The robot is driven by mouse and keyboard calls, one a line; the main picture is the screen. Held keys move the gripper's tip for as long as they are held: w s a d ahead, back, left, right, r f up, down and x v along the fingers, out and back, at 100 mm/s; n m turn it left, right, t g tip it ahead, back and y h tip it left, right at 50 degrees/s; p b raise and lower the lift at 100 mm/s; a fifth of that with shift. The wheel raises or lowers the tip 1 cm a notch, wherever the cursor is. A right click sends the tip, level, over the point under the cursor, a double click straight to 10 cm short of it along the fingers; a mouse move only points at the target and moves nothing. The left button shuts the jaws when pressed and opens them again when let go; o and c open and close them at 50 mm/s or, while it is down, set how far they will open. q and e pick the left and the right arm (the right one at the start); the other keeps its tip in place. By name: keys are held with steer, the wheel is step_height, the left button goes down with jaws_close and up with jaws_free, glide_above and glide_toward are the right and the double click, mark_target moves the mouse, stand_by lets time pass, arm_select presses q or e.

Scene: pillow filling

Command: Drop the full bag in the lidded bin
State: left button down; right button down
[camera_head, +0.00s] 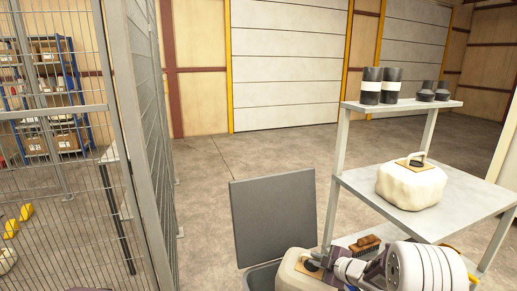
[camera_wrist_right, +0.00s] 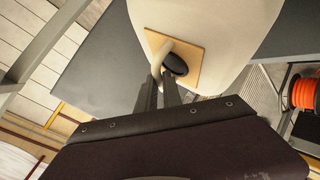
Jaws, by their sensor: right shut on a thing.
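A full cream bag (camera_head: 293,273) hangs at my right gripper (camera_head: 322,264), low in front of the shelf unit. In the right wrist view the same bag (camera_wrist_right: 210,25) has a tan square plate with a black disc and a pale loop handle (camera_wrist_right: 160,58). The fingers of my right gripper (camera_wrist_right: 161,80) are closed at that handle. The bin's grey lid (camera_head: 272,215) stands open, upright. The bin (camera_head: 260,279) is below it, its rim partly hidden by the bag. The bag appears over or beside the bin's opening; I cannot tell which. My left gripper is out of view.
A shelf unit (camera_head: 355,183) stands at the right with a second cream bag (camera_head: 410,190) on it. Dark containers (camera_head: 381,86) are on its top shelf, and a brush (camera_head: 365,244) lies lower down. A wire fence (camera_head: 60,160) fills the left. The floor behind the lid is clear.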

mark_target(319, 274)
steer(key=shift+w+f, duration=0.1)
steer(key=shift+f, duration=0.2)
step_height(319, 274, down, 6)
steer(key=b, duration=0.6)
steer(key=shift+r, duration=0.1)
steer(key=c, duration=1.4)
jaws_free()
steer(key=shift+c, duration=0.2)
steer(key=p+v, duration=0.2)
steer(key=v, duration=0.6)
steer(key=shift+d+r, duration=0.1)
steer(key=shift+d, duration=0.05)
steer(key=shift+s+d+r+p, duration=0.1)
steer(key=shift+s+p, duration=0.2)
steer(key=shift+s, duration=0.25)
